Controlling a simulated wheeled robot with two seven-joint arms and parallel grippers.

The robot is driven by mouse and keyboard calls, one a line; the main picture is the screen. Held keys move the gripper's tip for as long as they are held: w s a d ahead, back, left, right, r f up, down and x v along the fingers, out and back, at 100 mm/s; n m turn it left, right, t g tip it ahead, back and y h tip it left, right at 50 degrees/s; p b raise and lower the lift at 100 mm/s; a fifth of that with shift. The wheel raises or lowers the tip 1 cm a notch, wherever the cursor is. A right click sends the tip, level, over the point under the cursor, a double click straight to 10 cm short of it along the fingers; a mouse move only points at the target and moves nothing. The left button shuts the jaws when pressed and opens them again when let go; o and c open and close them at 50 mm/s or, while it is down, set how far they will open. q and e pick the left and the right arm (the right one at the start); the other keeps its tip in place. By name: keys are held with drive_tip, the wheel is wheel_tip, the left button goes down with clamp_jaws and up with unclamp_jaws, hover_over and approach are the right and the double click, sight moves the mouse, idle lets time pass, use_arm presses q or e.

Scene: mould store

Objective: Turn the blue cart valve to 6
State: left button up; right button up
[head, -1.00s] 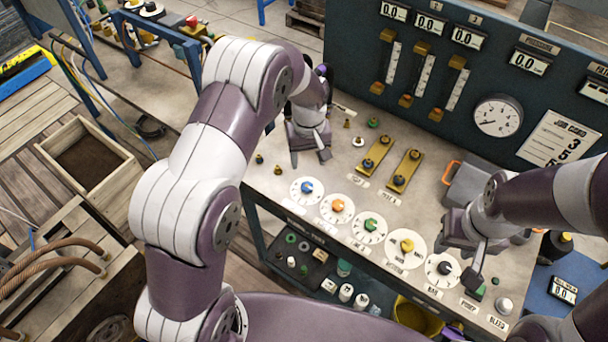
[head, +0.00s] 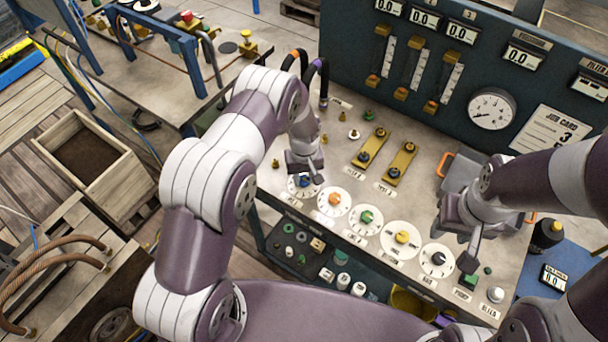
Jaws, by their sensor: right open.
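The blue valve (head: 304,182) is the leftmost in a row of round white dials along the front edge of the grey bench top. Its dial plate is partly covered by my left gripper (head: 305,172), which is right above and behind the blue knob. I cannot tell whether its fingers touch the knob or how far apart they are. The pointer and numbers are too small and covered to read. My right gripper (head: 468,254) is open and empty, low over the right end of the bench, between the black-knob dial (head: 438,258) and the grey box behind.
Orange (head: 335,198), green (head: 366,217) and yellow (head: 402,237) valves stand to the right of the blue one. Brass plates with knobs (head: 370,147) lie behind them. A dark panel with a gauge (head: 492,108) rises at the back. A green block (head: 467,281) is near my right gripper.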

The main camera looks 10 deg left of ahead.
use_arm(q)
drive_tip(key=shift+c, duration=0.6)
